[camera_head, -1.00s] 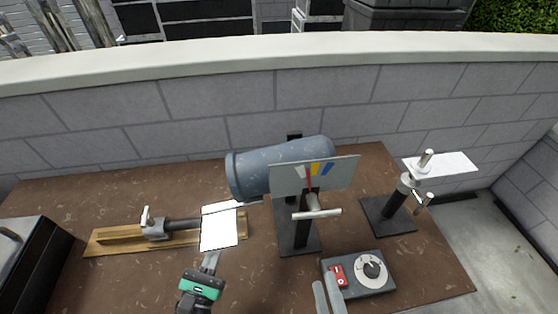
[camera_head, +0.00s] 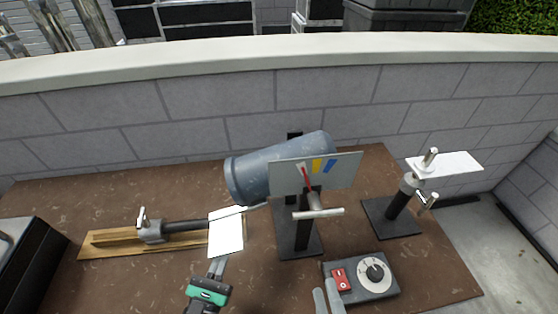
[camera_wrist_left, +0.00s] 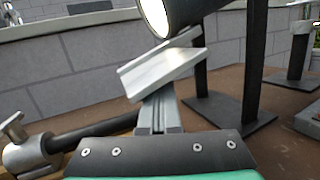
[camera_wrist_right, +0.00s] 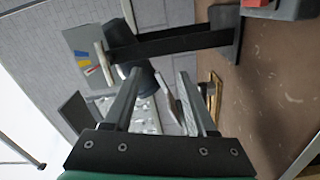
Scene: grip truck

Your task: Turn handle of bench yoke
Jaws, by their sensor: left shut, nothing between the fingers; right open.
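The bench yoke is a black stand (camera_head: 285,243) on the table, bearing a blue-grey cylinder (camera_head: 278,170). A grey panel (camera_head: 343,171) with coloured marks and a red pointer (camera_head: 305,179) stands at its front. Its silver T-handle (camera_head: 318,214) sticks out below the panel and also shows in the right wrist view (camera_wrist_right: 104,64). My right gripper (camera_head: 327,294) is open and empty, apart from the handle and nearer the camera. My left gripper (camera_head: 217,268) is shut and empty, just below a white plate (camera_head: 226,236); I cannot tell whether they touch.
A switch box (camera_head: 345,291) with a red switch and dial lies beside my right gripper. A second stand (camera_head: 396,207) with a white plate is at the right. A wooden board (camera_head: 110,245) with a clamp and rod is at the left. A block wall (camera_head: 180,130) runs behind.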

